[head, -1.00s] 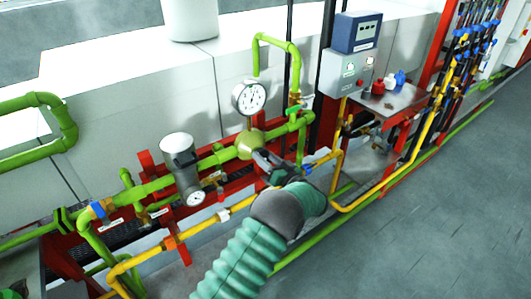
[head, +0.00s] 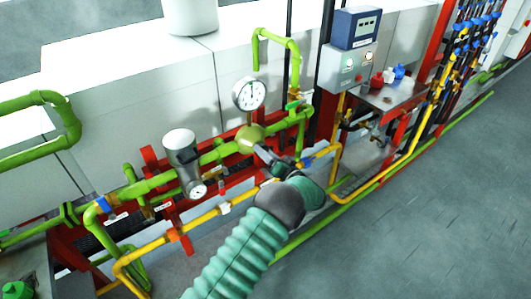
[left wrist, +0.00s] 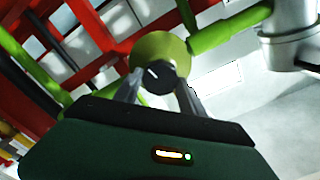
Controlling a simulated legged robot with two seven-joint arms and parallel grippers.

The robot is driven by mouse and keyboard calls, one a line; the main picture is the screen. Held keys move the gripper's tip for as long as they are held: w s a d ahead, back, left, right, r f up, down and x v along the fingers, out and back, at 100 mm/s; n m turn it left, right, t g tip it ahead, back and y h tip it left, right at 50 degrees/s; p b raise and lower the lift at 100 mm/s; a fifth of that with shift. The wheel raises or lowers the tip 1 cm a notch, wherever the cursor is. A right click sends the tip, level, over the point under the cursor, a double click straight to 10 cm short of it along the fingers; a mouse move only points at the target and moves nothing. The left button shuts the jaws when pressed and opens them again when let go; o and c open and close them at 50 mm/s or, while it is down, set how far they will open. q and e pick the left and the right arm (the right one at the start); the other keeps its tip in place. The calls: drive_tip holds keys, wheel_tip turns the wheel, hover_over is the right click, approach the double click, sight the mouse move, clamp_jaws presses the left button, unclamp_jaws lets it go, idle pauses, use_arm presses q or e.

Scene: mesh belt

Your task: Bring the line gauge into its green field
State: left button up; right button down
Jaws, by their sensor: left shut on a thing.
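The line gauge (head: 250,93) is a round white dial with dark marks, mounted above the green pipe in the head view. Its needle and any green field are too small to read. Below it sits an olive round valve body (head: 250,138), which also shows in the left wrist view (left wrist: 160,45). My left gripper (head: 265,151) is at the front of this body. In the left wrist view its fingers (left wrist: 158,88) are closed around a black knob (left wrist: 158,76) with a pale mark. My right gripper is not in view.
A grey cylinder (head: 181,150) with a small lower dial (head: 198,190) stands left of the valve. A yellow pipe (head: 205,216) runs in front, below red rails. A control box (head: 349,66) and a small metal table (head: 395,97) stand to the right. The floor at right is clear.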

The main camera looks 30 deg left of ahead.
use_arm(q)
drive_tip(key=o, duration=0.9)
drive_tip(key=shift+d, duration=0.1)
drive_tip(key=o, duration=0.5)
drive_tip(key=shift+w+f, duration=0.1)
drive_tip(key=shift+w, duration=0.05)
drive_tip(key=b+v, duration=0.1)
drive_tip(key=v, duration=1.6)
drive_tip(key=shift+b, duration=0.3)
drive_tip(key=shift+f, duration=0.1)
